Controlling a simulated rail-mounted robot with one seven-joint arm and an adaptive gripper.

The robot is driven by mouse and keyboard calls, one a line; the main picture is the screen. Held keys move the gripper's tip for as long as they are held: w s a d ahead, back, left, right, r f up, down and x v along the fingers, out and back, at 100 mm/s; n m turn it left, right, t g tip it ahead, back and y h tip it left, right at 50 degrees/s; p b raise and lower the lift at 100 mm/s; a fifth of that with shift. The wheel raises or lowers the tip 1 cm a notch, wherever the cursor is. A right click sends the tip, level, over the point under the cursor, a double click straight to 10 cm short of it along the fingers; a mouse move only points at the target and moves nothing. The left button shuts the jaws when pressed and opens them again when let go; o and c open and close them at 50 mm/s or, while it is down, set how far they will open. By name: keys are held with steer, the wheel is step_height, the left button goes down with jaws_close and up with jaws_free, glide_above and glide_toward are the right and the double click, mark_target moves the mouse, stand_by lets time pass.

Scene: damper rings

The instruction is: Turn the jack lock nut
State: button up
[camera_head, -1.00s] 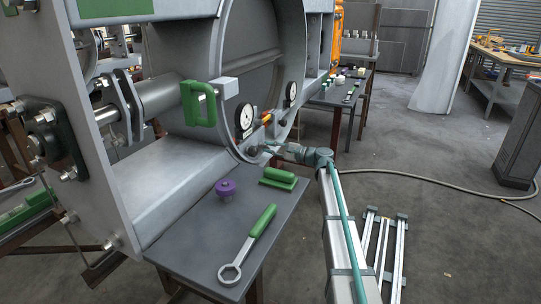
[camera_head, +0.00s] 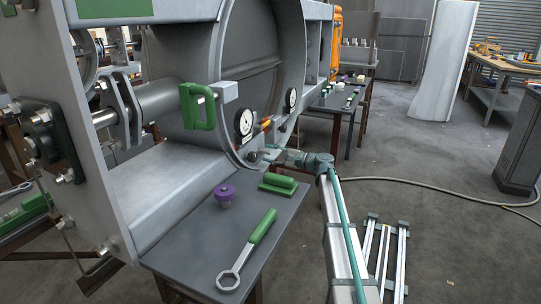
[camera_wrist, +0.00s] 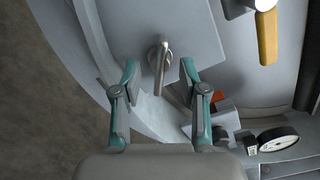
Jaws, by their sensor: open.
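My gripper (camera_wrist: 159,76) is open, with its two teal-and-grey fingers apart. In the wrist view a bright metal bolt-like piece with a rounded head (camera_wrist: 161,62) stands between and slightly beyond the fingertips, apart from both. I cannot tell for sure whether it is the jack lock nut. In the head view my gripper (camera_head: 265,155) is small and sits at the lower rim of the large grey ring (camera_head: 232,110), below the dial gauges. What lies between the fingers is too small to tell there.
A dial gauge (camera_wrist: 277,139), a red-orange part (camera_wrist: 217,97) and a yellow handle (camera_wrist: 267,37) lie to the right of my fingers. On the table (camera_head: 190,248) are a green-handled ring spanner (camera_head: 246,250), a purple knob (camera_head: 224,194) and a green block (camera_head: 278,185).

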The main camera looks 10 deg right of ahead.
steer(key=shift+s+d, duration=0.1)
steer(key=shift+d, duration=0.05)
steer(key=shift+v, duration=0.8)
steer(key=shift+s+d, duration=0.1)
steer(key=p+v, duration=0.1)
steer(key=v, duration=0.4)
steer(key=shift+s+d, duration=0.25)
